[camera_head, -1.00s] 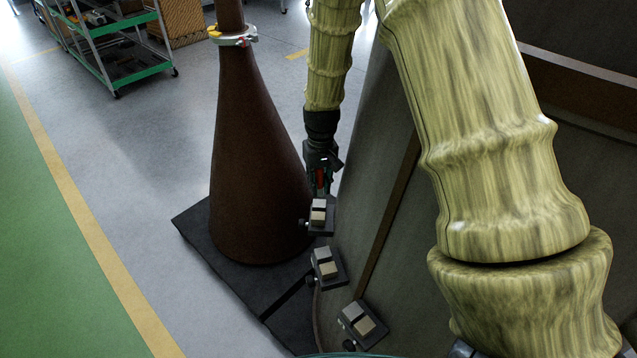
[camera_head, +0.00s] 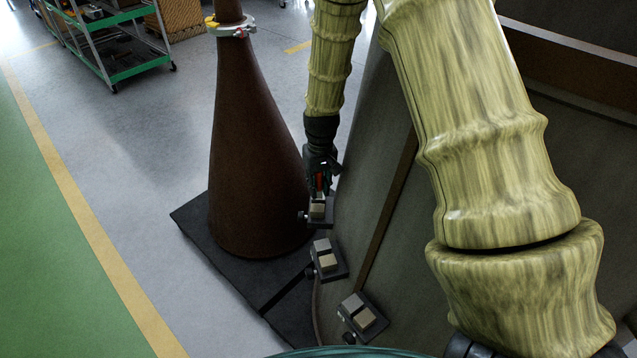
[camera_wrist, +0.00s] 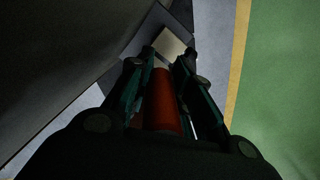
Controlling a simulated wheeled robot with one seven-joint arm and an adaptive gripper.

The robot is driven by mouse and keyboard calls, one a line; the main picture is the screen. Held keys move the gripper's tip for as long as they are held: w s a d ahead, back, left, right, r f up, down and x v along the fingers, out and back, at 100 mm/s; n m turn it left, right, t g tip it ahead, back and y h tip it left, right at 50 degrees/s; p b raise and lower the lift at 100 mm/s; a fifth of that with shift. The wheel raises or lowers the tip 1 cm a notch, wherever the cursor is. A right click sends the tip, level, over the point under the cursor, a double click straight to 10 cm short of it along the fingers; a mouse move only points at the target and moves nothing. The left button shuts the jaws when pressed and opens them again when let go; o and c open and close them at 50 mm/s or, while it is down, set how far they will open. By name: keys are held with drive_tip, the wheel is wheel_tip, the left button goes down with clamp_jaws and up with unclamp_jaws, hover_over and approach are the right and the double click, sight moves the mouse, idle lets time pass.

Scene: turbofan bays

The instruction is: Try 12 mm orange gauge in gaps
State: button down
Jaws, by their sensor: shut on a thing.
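My gripper (camera_head: 320,184) is shut on a red-orange gauge, seen as a small red strip between the fingers in the head view. The gauge (camera_wrist: 162,103) shows as a red-orange cylinder between the dark green fingers in the wrist view. The gripper points down right over the farthest gap block (camera_head: 318,209), a pair of pale blocks on a dark plate. The middle gap block (camera_head: 327,257) and the nearest gap block (camera_head: 357,315) stand free on the curved casing's edge.
A brown cone (camera_head: 252,160) with a clamp ring stands on a black base (camera_head: 195,225) just left of the gripper. The large dark casing (camera_head: 385,190) rises close on the right. A green-edged cart (camera_head: 135,72) stands far left. The grey floor between is clear.

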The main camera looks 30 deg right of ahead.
drive_tip(key=shift+f, duration=0.55)
drive_tip(key=shift+p, duration=0.3)
idle(0.6)
drive_tip(key=shift+f+b, duration=0.6)
drive_tip(key=shift+f, duration=1.05)
idle(1.9)
drive_tip(key=shift+r, duration=0.1)
idle(0.7)
drive_tip(key=shift+r+p, duration=2.35)
drive_tip(key=shift+r, duration=0.6)
